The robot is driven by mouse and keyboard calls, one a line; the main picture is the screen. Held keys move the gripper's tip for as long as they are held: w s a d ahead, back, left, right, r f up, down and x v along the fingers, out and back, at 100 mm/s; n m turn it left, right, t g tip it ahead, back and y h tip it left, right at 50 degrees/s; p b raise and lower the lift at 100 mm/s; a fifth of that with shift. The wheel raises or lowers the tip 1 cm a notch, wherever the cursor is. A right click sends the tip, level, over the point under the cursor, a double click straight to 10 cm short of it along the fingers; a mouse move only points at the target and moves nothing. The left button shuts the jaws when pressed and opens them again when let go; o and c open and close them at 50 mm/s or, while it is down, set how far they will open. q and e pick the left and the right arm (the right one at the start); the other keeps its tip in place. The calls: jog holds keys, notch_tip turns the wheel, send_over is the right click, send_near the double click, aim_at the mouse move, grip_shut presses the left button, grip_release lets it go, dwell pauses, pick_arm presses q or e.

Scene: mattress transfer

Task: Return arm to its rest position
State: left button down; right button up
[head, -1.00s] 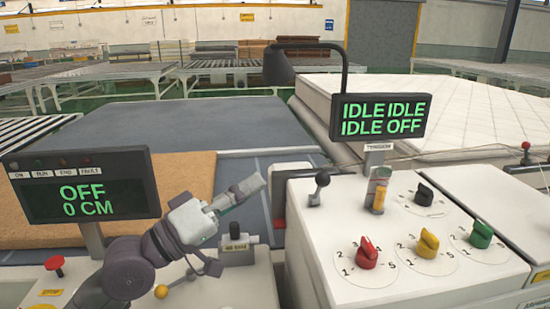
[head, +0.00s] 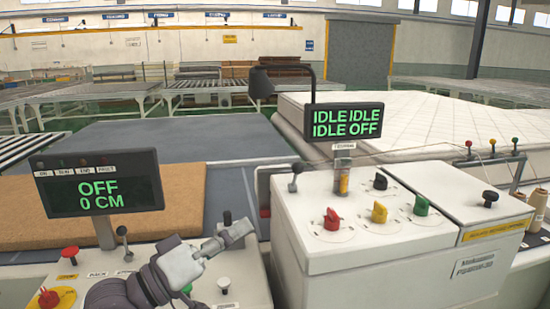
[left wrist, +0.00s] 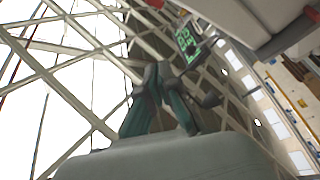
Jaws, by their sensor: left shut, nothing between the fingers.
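My left arm comes in from the bottom left in the head view, and its gripper (head: 238,232) is shut and empty. It is above the left control panel, beside a small lever and a white knob, in front of the orange-brown board. In the left wrist view the closed fingers (left wrist: 160,85) point up toward the roof trusses, with a green-lit display (left wrist: 187,42) beyond them. The left display (head: 100,190) reads "OFF 0 CM". The right display (head: 345,120) reads "IDLE IDLE IDLE OFF". My right gripper is not in view.
A white control box (head: 350,225) with red, yellow, green and black knobs stands to the right. The left panel has a red button (head: 70,252) and an upright lever (head: 123,240). A white mattress (head: 430,120) and a grey bed surface (head: 190,140) lie behind.

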pick_arm(q)
jog(key=s+a+f+g+y, duration=0.1)
jog(key=s+f+y, duration=0.2)
jog(key=f, duration=0.6)
jog(key=s+a+f+g+y, duration=0.15)
jog(key=f+y, duration=0.25)
jog(key=f, duration=0.5)
jog(key=s+a+f+g+y, duration=0.1)
jog(key=s+a+f+y, duration=0.15)
jog(key=f, duration=0.65)
jog(key=s+a+f+g+y, duration=0.35)
jog(key=s+a+f, duration=0.2)
jog(key=s, duration=0.35)
jog(key=s+a+f+g+y, duration=0.2)
jog(key=s+a+f+y, duration=0.2)
jog(key=s+f, duration=0.4)
notch_tip(320, 180, down, 24)
jog(key=s+g+p, duration=0.1)
jog(key=s+p, duration=0.1)
jog(key=s+a+f+m+g, duration=0.1)
jog(key=s+a+f, duration=0.2)
jog(key=s+f, duration=1.1)
jog(key=shift+s+p, duration=0.4)
jog(key=shift+s, duration=0.65)
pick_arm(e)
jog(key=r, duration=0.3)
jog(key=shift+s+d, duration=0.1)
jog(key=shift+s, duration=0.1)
